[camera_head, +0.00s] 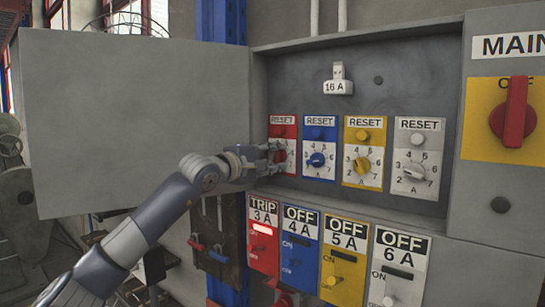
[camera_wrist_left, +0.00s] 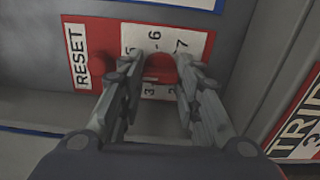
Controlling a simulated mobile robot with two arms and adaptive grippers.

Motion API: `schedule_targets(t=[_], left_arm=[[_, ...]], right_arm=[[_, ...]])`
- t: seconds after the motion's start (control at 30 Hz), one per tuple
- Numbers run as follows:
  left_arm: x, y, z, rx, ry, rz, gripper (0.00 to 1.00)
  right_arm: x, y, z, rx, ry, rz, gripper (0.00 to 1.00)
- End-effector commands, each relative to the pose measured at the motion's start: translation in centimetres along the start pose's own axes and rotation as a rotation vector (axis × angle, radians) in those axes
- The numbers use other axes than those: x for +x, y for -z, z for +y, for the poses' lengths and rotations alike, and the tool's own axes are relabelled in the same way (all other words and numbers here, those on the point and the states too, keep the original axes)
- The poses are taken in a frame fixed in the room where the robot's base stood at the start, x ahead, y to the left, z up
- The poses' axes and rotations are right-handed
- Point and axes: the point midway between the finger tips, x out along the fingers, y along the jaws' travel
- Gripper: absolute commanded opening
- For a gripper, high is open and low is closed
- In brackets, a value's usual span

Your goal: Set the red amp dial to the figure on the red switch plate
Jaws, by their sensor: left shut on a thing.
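The red amp dial (camera_head: 282,157) sits on the red RESET plate inside the open grey cabinet, at the left of the row. In the left wrist view the red dial knob (camera_wrist_left: 160,68) shows between my fingers, with figures around it, 5, 6 and 7 along the far side. My left gripper (camera_wrist_left: 157,75) is shut on this knob; it also shows in the head view (camera_head: 274,156), covering much of the dial. I cannot tell which figure the dial points to. My right gripper is not in view.
Blue (camera_head: 317,160), yellow (camera_head: 363,165) and grey (camera_head: 414,170) dials stand close to the right. The cabinet door (camera_head: 130,120) is swung open at the left.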

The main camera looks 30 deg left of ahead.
Motion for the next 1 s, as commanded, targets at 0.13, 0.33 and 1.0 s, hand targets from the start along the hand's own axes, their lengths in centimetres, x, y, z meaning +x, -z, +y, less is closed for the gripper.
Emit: schedule_targets(t=[0.13,0.33,1.0], left_arm=[[0.0,-0.1,0.0,0.132,0.002,-0.001,0.07],[0.0,-0.1,0.0,0.287,0.002,-0.001,0.07],[0.1,-0.1,-0.2,0.484,0.005,-0.003,0.07]], right_arm=[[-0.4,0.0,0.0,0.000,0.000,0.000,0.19],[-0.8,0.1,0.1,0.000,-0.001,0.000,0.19],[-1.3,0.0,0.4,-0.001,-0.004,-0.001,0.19]])
